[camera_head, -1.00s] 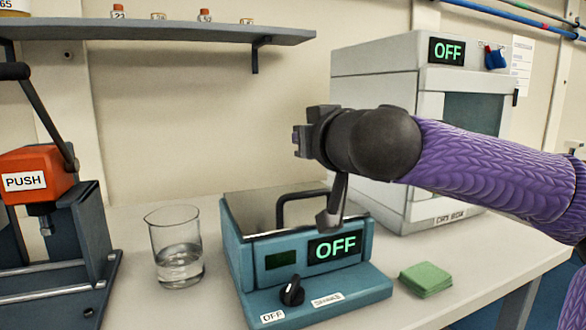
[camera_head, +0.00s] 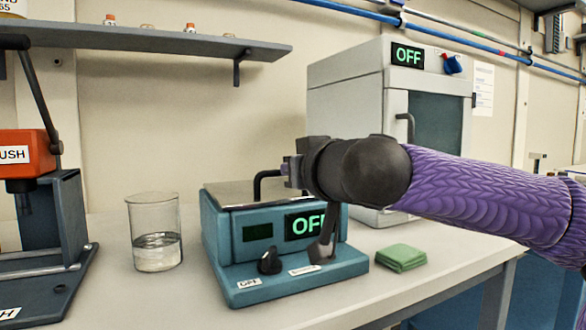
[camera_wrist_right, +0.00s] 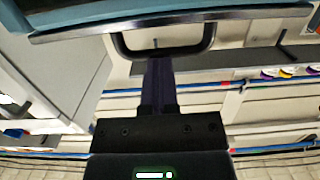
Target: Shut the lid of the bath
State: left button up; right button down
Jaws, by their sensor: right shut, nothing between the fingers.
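The teal bath (camera_head: 222,235) stands on the bench, with an OFF display and a black knob on its front. Its grey lid (camera_head: 235,192) looks flat or nearly flat over the top; I cannot tell whether a small gap remains. The lid's black loop handle (camera_head: 262,186) stands up from it and also shows in the wrist view (camera_wrist_right: 165,52). My right gripper (camera_head: 289,172) is shut and empty, right at the handle, partly hiding it. In the wrist view its fingers (camera_wrist_right: 159,62) reach the loop; touch is unclear. My left gripper is out of view.
A glass beaker (camera_head: 155,250) of clear liquid stands left of the bath, and an orange press (camera_head: 25,153) farther left. A green pad stack (camera_head: 401,257) lies to the right. A grey cabinet (camera_head: 345,90) stands behind. The front bench is clear.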

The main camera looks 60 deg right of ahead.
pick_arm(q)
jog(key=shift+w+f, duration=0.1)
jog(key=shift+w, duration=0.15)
pick_arm(e)
jog(key=shift+f, duration=0.3)
jog(key=shift+r, duration=0.1)
notch_tip(320, 180, up, 5)
jog(key=p, duration=0.4)
pick_arm(q)
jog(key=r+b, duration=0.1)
jog(key=b, duration=0.2)
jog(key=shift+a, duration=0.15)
pick_arm(e)
jog(key=s+a+f, duration=0.4)
jog(key=s+f, duration=0.2)
jog(key=s, duration=0.2)
jog(key=shift+s+a, duration=0.15)
jog(key=shift+a, duration=0.1)
